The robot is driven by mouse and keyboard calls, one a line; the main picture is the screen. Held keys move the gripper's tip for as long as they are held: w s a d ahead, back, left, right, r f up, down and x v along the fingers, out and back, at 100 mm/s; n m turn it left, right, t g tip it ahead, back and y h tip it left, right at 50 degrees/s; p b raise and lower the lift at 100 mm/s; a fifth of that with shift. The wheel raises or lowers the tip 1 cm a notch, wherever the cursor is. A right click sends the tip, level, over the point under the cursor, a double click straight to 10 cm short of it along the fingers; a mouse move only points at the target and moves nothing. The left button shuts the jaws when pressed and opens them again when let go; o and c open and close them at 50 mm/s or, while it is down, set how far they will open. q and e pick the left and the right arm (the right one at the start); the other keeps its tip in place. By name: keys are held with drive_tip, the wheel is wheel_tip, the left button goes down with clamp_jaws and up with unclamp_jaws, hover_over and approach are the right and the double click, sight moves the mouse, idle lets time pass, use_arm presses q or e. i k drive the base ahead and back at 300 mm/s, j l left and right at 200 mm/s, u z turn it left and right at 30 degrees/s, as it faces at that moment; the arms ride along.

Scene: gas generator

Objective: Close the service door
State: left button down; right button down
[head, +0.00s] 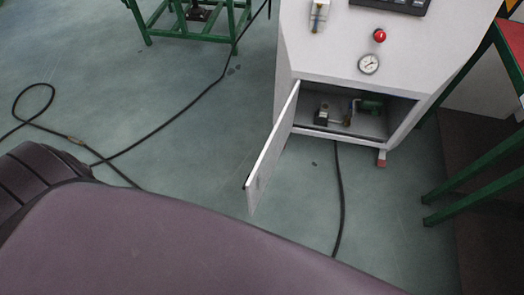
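The service door (272,152) is a thin light-grey panel hinged at the left side of the cabinet (325,50). It stands wide open, swung out toward me and to the left. Its free edge, with a small dark part near it, is the end closest to me. Neither of my grippers is in view. A large purple-brown surface, likely my own body, fills the lower left and hides the floor there.
A black cable (340,200) runs on the floor in front of the compartment. Another cable (185,112) loops at the left. A green frame (195,32) stands at the back left, and green table legs (478,180) stand at the right. Floor left of the door is mostly clear.

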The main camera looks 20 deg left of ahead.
sight(267, 162)
drive_tip(key=j+z, duration=0.1)
drive_tip(key=j, duration=0.35)
drive_tip(key=k+j+z, duration=0.1)
drive_tip(key=j, duration=0.3)
drive_tip(key=k+j+z, duration=0.15)
drive_tip(key=j, duration=0.3)
drive_tip(key=k+j+z, duration=0.1)
drive_tip(key=j, duration=0.3)
drive_tip(key=k+j+z, duration=0.1)
drive_tip(key=j, duration=0.3)
drive_tip(key=k+j+u, duration=0.15)
drive_tip(key=k+u, duration=0.2)
